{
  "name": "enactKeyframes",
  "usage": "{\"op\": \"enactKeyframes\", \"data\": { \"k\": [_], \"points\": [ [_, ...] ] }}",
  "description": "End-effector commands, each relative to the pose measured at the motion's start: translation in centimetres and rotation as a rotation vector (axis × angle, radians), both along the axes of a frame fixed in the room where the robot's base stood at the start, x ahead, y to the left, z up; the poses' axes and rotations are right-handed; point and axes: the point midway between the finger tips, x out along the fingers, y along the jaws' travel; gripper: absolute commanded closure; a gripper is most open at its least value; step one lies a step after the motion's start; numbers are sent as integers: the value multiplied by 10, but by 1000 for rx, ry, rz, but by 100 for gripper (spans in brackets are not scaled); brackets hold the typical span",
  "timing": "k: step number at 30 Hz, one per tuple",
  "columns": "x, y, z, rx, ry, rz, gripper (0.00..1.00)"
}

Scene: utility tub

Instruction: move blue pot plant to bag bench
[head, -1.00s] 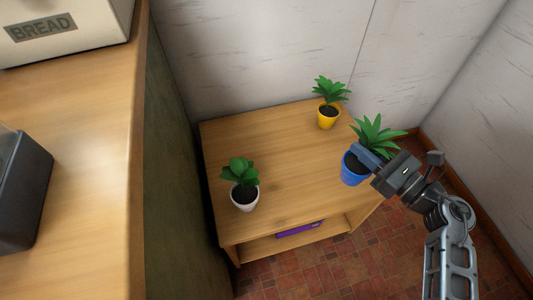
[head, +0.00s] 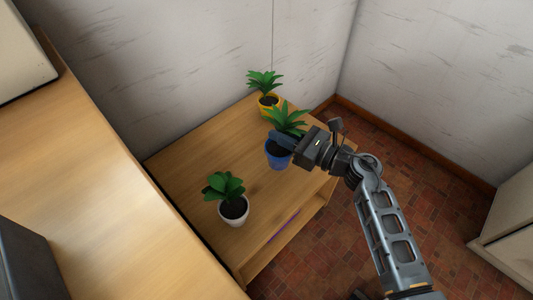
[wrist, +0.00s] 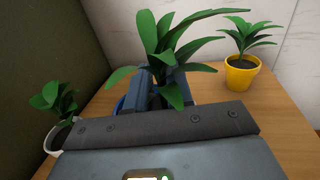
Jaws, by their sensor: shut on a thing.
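The blue pot plant (head: 279,157) has long green leaves and is at the right edge of a wooden table in the head view. My gripper (head: 284,141) is shut on its pot near the rim. In the wrist view its leaves (wrist: 168,50) rise between my gripper's fingers (wrist: 163,92), and most of the blue pot is hidden behind the gripper body. I cannot tell whether the pot touches the tabletop. No bag bench can be made out.
A yellow pot plant (head: 268,101) stands behind, near the wall. A white pot plant (head: 234,208) stands at the front left of the wooden table (head: 190,160). A purple item lies on its lower shelf. A wooden counter (head: 90,170) is left; red tiled floor (head: 400,160) is open at right.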

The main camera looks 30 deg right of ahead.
Motion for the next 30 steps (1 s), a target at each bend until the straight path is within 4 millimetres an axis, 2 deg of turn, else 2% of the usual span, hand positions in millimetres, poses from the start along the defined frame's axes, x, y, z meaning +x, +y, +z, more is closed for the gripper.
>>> {"op": "enactKeyframes", "data": {
  "k": [3,8,11,19,30],
  "points": [
    [4,21,-14,1,0,3,100],
    [7,33,-20,0,-1,0,100],
    [7,34,-24,0,0,-1,100],
    [7,34,-59,2,0,0,100],
    [7,34,-63,0,-1,0,100]
  ]
}}
